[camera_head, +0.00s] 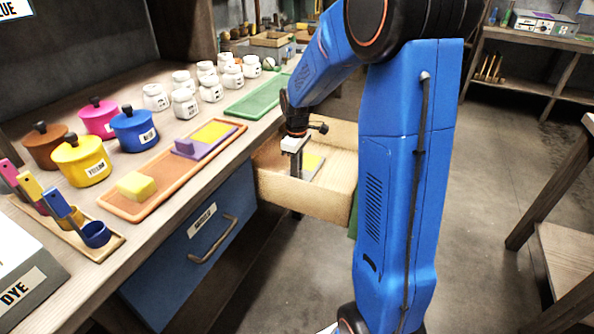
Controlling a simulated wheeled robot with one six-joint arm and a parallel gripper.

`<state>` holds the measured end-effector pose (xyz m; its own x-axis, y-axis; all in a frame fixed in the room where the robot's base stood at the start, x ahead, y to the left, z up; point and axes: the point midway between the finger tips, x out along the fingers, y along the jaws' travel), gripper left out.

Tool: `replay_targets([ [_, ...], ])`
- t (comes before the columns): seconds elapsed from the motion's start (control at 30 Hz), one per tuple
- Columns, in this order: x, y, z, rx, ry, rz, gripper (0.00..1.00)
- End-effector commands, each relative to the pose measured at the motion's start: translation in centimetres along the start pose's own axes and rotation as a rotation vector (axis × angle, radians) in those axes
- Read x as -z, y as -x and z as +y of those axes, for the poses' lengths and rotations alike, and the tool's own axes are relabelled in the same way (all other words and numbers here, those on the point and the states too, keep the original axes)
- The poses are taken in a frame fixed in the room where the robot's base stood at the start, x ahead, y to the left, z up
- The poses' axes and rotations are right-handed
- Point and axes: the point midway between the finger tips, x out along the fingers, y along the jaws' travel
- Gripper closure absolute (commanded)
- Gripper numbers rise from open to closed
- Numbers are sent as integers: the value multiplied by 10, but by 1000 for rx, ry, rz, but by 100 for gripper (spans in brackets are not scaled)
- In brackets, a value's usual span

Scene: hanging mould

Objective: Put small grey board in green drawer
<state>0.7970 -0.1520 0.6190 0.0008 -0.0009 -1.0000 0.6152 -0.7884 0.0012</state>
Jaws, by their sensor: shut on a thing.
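My gripper (295,152) points down into the open wooden drawer (305,200) on the right side of the bench. It is shut on a thin grey piece that looks like the small grey board (297,172), held upright inside the drawer walls. Whether the board touches the drawer floor cannot be told. A strip of green (352,224) shows at the drawer's outer front, mostly hidden behind my arm. A yellow and pale flat piece (313,164) lies in the drawer beside the held board.
A closed blue drawer (190,245) is to the left. On the bench are an orange tray (115,205) with yellow and purple pieces, a green tray (258,97), coloured pots (82,160), several white jars (186,103) and a scoop rack (100,250). Floor is free at right.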

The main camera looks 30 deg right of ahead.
Motion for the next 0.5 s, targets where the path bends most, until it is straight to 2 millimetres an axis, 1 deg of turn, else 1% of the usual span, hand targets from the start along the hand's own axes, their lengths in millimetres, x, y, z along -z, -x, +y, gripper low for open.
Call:
replay_targets([
  [0.23, 0, -3, 0, 0, 0, 0, 100],
  [0.27, 0, -2, 0, 0, 0, 0, 81],
  [0.3, 0, -2, 0, 0, 0, 0, 71],
  [0.33, 0, -2, 0, 0, 0, 0, 69],
  [0.5, 0, -2, 0, 0, 0, 0, 69],
])
